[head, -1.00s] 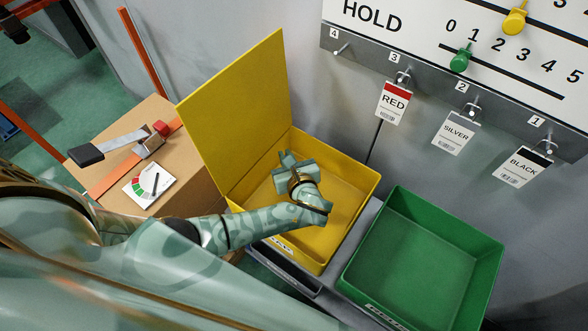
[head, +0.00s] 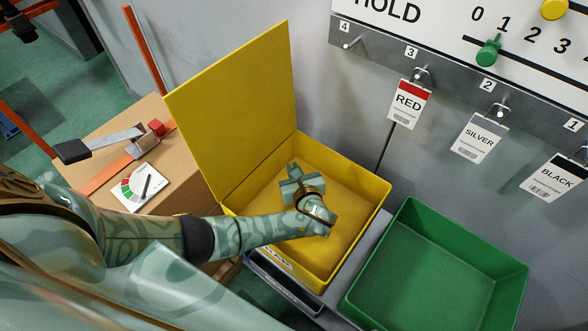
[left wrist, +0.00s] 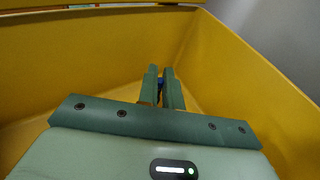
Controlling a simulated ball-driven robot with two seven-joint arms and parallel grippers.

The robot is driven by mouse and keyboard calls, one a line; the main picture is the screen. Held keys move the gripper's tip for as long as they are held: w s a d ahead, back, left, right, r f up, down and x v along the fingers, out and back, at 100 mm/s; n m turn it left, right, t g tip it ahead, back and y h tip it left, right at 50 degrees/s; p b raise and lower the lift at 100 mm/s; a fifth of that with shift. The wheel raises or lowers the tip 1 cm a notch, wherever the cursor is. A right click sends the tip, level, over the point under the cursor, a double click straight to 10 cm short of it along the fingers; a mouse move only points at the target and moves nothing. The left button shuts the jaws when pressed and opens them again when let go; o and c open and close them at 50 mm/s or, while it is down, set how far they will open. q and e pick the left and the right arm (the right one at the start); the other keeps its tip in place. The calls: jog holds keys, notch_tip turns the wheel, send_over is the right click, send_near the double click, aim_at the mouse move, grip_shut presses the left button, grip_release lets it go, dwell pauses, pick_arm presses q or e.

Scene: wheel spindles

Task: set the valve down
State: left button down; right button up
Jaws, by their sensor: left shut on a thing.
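My left gripper (head: 292,174) is inside the open yellow bin (head: 358,222), low between its walls, with the arm reaching over the bin's left side. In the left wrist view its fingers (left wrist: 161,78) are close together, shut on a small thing. The valve does not show in the head view. My right gripper is not in view.
A green bin (head: 445,255) stands right of the yellow one and looks empty. The yellow bin's raised lid (head: 235,105) stands at its left. A cardboard box (head: 185,180) with a clamp and dial is further left. Tags hang on wall hooks behind.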

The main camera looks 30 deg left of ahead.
pick_arm(q)
jog(key=shift+f, duration=0.55)
jog(key=c, duration=1.6)
grip_release()
jog(key=shift+r, duration=0.15)
jog(key=shift+s+d+r+p, duration=0.15)
jog(key=shift+d+r+p, duration=0.05)
jog(key=shift+r+p, duration=0.2)
jog(key=shift+s+d+r+p, duration=0.1)
jog(key=shift+d+r+p, duration=0.15)
jog(key=shift+r, duration=0.25)
jog(key=p+v, duration=0.1)
jog(key=v, duration=0.2)
jog(key=p+v, duration=0.1)
jog(key=v, duration=0.2)
jog(key=shift+s+d+f+p, duration=0.15)
jog(key=shift+s+p, duration=0.1)
jog(key=shift+p, duration=0.15)
